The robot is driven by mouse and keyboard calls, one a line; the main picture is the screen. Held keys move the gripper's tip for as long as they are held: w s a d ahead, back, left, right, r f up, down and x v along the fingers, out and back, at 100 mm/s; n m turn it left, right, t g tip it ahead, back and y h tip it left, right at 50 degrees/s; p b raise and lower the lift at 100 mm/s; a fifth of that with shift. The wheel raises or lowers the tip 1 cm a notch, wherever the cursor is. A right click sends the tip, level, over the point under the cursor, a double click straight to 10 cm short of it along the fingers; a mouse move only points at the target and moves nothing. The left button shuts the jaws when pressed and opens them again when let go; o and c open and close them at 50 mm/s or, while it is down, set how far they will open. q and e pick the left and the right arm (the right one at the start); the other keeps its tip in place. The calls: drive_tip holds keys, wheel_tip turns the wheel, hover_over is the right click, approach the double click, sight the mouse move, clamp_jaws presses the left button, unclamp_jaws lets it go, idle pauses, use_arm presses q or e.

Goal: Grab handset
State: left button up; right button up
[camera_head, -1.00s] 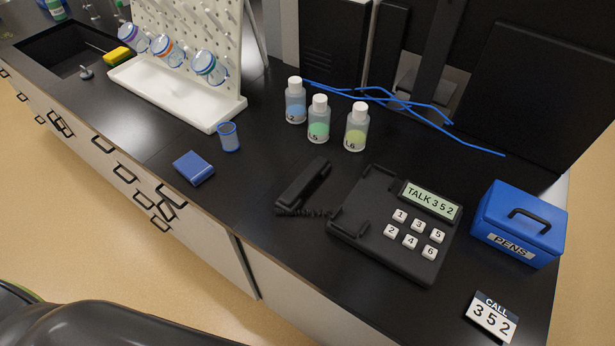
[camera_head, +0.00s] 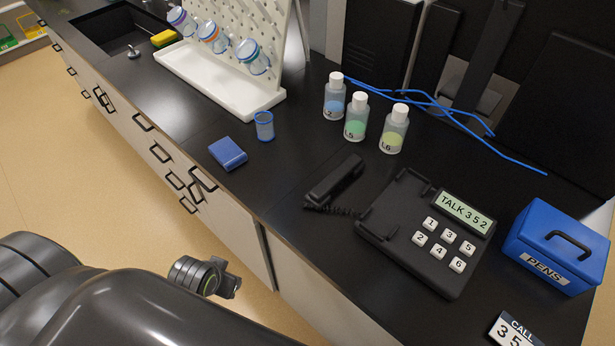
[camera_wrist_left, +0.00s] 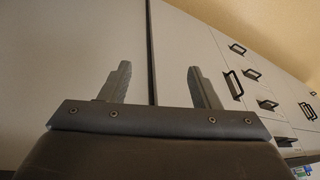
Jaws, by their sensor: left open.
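The black handset (camera_head: 334,181) lies on the black counter just left of the phone base (camera_head: 425,236), off its cradle, with a coiled cord at its lower end. The base has white number keys and a display reading TALK 352. In the head view my left arm comes in at the bottom left, with part of its wrist end (camera_head: 205,276) over the floor in front of the cabinets. In the left wrist view my left gripper (camera_wrist_left: 158,82) is open and empty, facing pale cabinet fronts. The handset is not in that view. My right gripper is not in view.
Three bottles (camera_head: 357,117) stand behind the handset, with blue cables (camera_head: 430,98) behind them. A blue PENS box (camera_head: 557,247) and a CALL card (camera_head: 512,330) are at the right. A blue cup (camera_head: 264,126) and blue block (camera_head: 228,153) are left. The counter's front edge lies between my arm and handset.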

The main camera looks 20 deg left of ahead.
use_arm(q)
drive_tip(key=w+d+r+m+t+h, duration=0.1)
drive_tip(key=w+d+r+t+h, duration=0.25)
drive_tip(key=r, duration=0.65)
drive_tip(key=m+t+h, duration=0.2)
drive_tip(key=m+t, duration=0.1)
drive_tip(key=t, duration=0.1)
approach(335, 176)
drive_tip(key=x, duration=0.4)
drive_tip(key=shift+d+f, duration=0.1)
drive_tip(key=shift+f, duration=0.05)
drive_tip(key=shift+w+d+f+p, duration=0.1)
drive_tip(key=shift+w+f+p, duration=0.1)
drive_tip(key=shift+w+p, duration=0.25)
drive_tip(key=shift+p+x, duration=0.4)
drive_tip(key=shift+x, duration=1.7)
clamp_jaws()
drive_tip(key=shift+r, duration=0.15)
